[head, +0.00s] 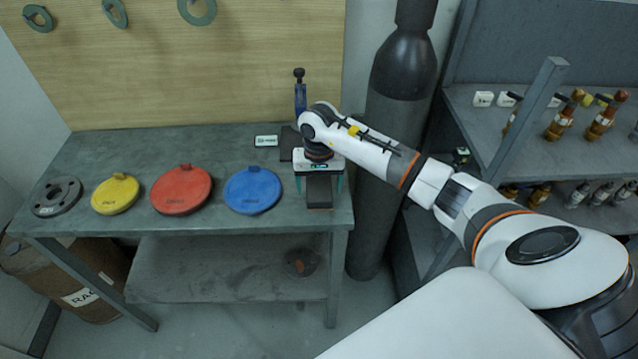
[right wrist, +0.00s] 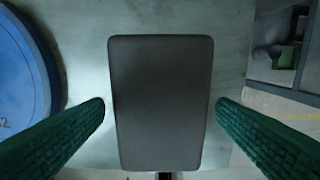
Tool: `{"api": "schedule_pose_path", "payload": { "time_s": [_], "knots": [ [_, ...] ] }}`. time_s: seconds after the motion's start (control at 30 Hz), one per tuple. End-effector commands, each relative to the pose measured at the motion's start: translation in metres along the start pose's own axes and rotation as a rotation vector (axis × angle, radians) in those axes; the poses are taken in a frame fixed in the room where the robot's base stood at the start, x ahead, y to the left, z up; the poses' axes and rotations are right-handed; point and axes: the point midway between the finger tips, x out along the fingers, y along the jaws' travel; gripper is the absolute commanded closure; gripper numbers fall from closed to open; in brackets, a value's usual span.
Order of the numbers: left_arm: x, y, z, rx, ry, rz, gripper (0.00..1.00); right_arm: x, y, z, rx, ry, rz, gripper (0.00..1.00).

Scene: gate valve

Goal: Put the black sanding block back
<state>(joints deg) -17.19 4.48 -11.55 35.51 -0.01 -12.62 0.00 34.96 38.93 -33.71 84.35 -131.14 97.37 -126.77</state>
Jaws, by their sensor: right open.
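The black sanding block (head: 319,193) is at the front right of the workbench, below my right gripper (head: 319,183). In the right wrist view the sanding block (right wrist: 160,102) lies between the two green fingers, which are open with a gap on either side. The fingers do not touch it in that view. A dark flat patch (head: 286,144) lies at the back of the bench beside a small white label (head: 266,141); the arm partly hides it. My left gripper is not in view.
Blue (head: 253,190), red (head: 182,190) and yellow (head: 115,194) discs and a grey flange (head: 56,197) lie left along the bench (head: 200,150). A blue and black tool (head: 300,92) stands behind my gripper. A dark gas cylinder (head: 400,80) stands close right.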

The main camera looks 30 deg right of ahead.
Motion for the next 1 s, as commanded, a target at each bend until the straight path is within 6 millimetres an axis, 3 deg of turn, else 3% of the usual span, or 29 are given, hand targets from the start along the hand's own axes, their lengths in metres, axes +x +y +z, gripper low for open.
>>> {"api": "schedule_pose_path", "payload": {
  "time_s": [0.5,0.7,1.0],
  "knots": [
    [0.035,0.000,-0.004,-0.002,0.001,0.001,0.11,-0.099,0.000,0.001,-0.001,-0.007,0.003,0.20],
    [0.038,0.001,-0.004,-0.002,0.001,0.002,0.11,-0.116,0.000,0.001,0.001,-0.004,0.001,0.20],
    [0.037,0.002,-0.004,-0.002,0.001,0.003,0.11,-0.118,0.000,0.001,0.000,-0.002,0.000,0.20]
  ]
}}
